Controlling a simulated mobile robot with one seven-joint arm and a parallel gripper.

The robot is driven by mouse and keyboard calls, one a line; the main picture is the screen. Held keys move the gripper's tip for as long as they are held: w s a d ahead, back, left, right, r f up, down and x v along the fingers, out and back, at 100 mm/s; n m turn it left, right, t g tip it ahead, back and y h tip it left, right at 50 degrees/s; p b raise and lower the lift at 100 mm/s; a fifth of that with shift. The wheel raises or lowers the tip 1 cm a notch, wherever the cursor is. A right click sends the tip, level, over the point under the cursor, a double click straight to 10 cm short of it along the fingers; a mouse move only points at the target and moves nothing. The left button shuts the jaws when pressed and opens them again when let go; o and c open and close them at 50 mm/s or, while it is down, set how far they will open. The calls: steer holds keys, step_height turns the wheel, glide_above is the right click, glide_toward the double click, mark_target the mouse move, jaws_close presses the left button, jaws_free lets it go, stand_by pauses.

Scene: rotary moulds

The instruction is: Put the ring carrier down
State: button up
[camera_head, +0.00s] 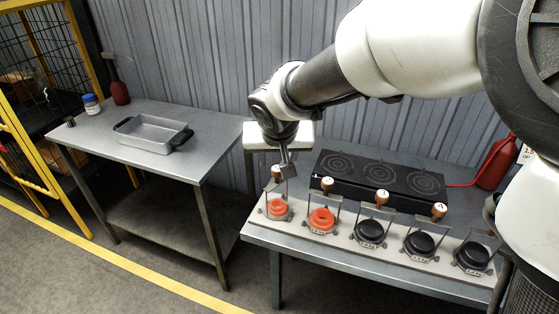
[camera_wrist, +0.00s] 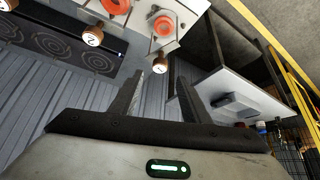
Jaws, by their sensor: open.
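Ring carriers with round wooden knobs stand in a row on a pale rack (camera_head: 335,240). The leftmost carrier's knob (camera_head: 277,170) is above an orange ring (camera_head: 278,209) at the rack's left end. My gripper (camera_head: 287,175) points down beside that knob, open and empty. In the wrist view, the nearest knob (camera_wrist: 160,66) shows in the gap just beyond the fingertips of my gripper (camera_wrist: 160,82). I cannot tell whether they touch. A second orange ring (camera_head: 321,219) and several black rings (camera_head: 370,232) sit to the right.
A black hob (camera_head: 378,178) and a red bottle (camera_head: 497,162) stand behind the rack. A metal table (camera_head: 115,150) at the left holds a grey tray (camera_head: 152,133); its front is clear. A corrugated wall (camera_head: 210,60) closes the back.

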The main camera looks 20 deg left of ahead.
steer(key=s+d+r+m+h, duration=0.1)
steer(key=s+d+r, duration=0.3)
steer(key=d, duration=0.7)
steer(key=s+d+r+m+h, duration=0.1)
steer(key=s+d+r, duration=0.25)
steer(key=d, duration=0.65)
steer(key=s+d+m, duration=0.1)
steer(key=s+d, duration=0.8)
steer(key=s, duration=0.3)
steer(key=shift+s+d+m+g, duration=0.15)
steer(key=shift+s+m+g, duration=0.15)
steer(key=shift+r, duration=0.1)
